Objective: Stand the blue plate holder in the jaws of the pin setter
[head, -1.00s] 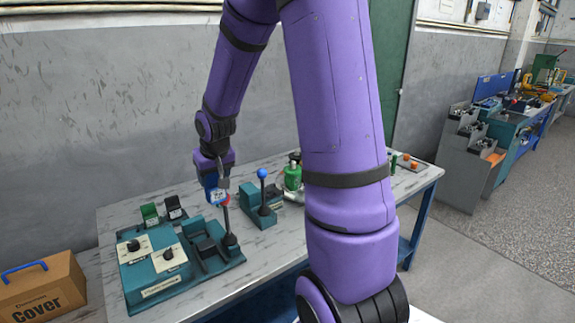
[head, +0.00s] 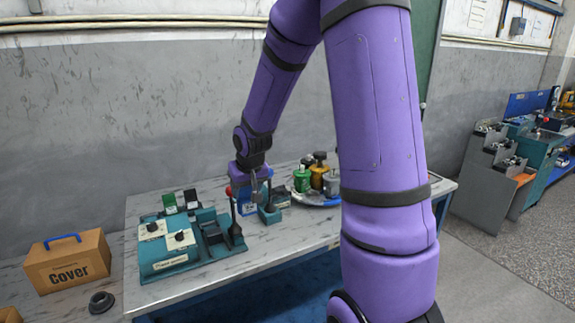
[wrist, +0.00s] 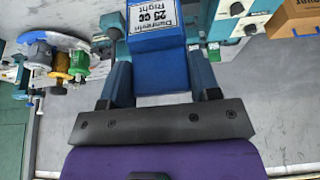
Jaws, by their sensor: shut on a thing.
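The blue plate holder (wrist: 160,72) is between the two fingers of my gripper (wrist: 156,55), with a white label reading "Right 25 cc" at its far end. In the head view my gripper (head: 254,190) points down over the bench, with the blue holder (head: 247,205) below it. A small teal fixture (head: 271,214), which looks like the pin setter, stands close to the right of the holder and is partly hidden by my gripper. I cannot tell whether the holder touches it. Its jaws are not clearly visible.
A larger teal machine (head: 168,263) with dials and a dark lever (head: 236,232) stands left of my gripper. Green, yellow and grey parts (head: 302,180) sit at the right on a blue tray. A cardboard cover box (head: 68,262) is at far left. The bench front is clear.

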